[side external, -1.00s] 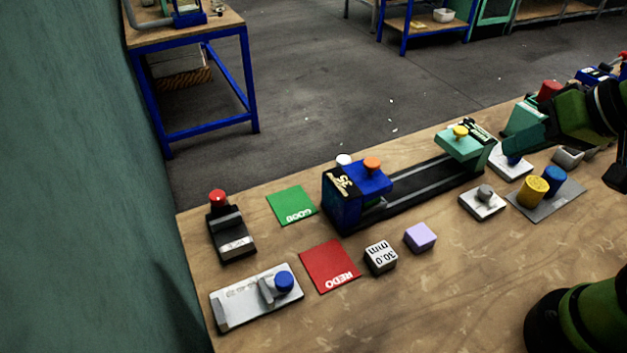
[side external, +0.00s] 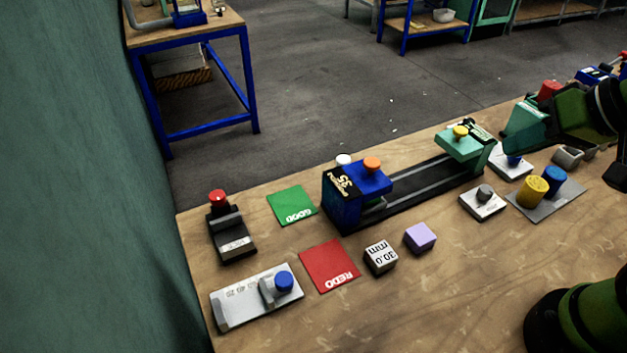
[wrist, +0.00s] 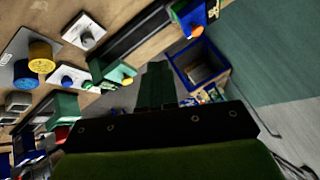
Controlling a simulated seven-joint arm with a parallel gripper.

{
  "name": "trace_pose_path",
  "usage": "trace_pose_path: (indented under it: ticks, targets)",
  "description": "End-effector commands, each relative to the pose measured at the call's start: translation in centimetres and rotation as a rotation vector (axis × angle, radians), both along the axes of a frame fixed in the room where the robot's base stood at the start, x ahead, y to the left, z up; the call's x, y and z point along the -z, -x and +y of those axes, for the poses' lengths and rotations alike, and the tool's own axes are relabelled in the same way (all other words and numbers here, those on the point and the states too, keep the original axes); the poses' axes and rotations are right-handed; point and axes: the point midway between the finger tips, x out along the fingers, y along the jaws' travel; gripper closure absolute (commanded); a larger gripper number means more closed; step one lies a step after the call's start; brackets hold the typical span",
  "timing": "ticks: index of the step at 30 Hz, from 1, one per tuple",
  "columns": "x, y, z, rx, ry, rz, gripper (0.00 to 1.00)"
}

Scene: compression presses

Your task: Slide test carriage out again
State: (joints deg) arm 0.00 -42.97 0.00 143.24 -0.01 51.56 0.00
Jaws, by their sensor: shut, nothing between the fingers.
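A black rail (side external: 430,182) runs across the bench. A blue block with an orange knob (side external: 371,165) stands at its left end, beside a black labelled panel. A teal block with a yellow knob (side external: 460,140) sits at its right end. I cannot tell which block is the test carriage. Both also show in the wrist view, the blue one (wrist: 187,16) at the top and the teal one (wrist: 112,72) left of my fingers. My gripper (wrist: 157,70) is shut and empty, apart from both knobs. In the side view its dark green fingers (side external: 512,138) are right of the teal block.
A green GOOD mat (side external: 291,205), a red REDO mat (side external: 325,265), a 30.0 mm cube (side external: 380,257) and a lilac cube (side external: 420,237) lie in front. Yellow (side external: 532,190) and blue (side external: 554,181) cylinders stand on a grey plate at right.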

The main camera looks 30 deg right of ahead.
Motion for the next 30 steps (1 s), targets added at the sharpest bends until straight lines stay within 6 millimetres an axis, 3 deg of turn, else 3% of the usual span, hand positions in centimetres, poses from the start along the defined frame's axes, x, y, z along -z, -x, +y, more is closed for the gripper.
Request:
trace_pose_path:
  ticks: [13,19,25,30]
  targets:
    - [0.0,0.0,0.0,0.000,0.000,0.000,1.00]
    - [1.4,-0.4,0.6,-0.023,0.000,0.063,0.69]
    - [1.0,-5.7,1.9,-0.082,0.022,0.179,0.40]
    - [0.8,-11.8,3.6,-0.130,0.057,0.292,0.40]
